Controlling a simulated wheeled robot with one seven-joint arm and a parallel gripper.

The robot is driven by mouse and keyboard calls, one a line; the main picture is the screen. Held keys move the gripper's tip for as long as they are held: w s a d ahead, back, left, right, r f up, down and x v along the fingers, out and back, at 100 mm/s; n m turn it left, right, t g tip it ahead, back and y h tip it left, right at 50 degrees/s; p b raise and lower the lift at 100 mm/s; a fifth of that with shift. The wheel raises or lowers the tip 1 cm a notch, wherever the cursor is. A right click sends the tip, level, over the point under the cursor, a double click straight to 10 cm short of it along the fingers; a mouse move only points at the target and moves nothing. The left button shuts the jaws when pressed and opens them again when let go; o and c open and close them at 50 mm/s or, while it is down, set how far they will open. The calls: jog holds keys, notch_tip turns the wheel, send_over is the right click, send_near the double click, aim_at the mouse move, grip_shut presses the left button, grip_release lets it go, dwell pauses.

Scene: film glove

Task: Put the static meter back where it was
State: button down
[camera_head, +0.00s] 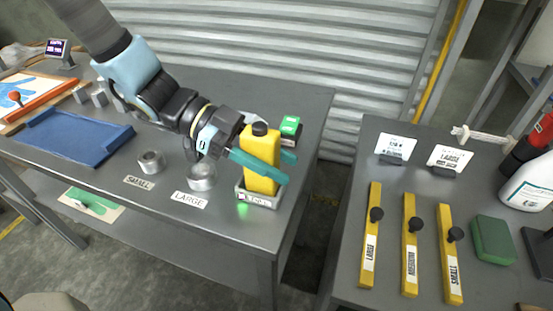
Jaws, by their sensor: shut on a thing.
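The yellow upright body with a dark round top, which looks like the static meter (261,150), is at the right end of the left bench. My gripper (285,169) comes in from the upper left with its teal fingers on either side of it, shut on it. Its lower end is at a small grey metal cradle (257,201) with a green light on its front. I cannot tell whether it rests in the cradle or is held just above it. One finger hides part of its front.
A green-topped box (290,127) stands close behind the yellow body. A round metal piece (202,177) stands left of the cradle by a LARGE label (189,200). A blue tray (67,136) lies farther left. A gap separates the right bench (340,250), which holds yellow bars (410,245).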

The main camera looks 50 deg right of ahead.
jog(key=shift+f, duration=0.45)
jog(key=shift+c, duration=1.8)
grip_release()
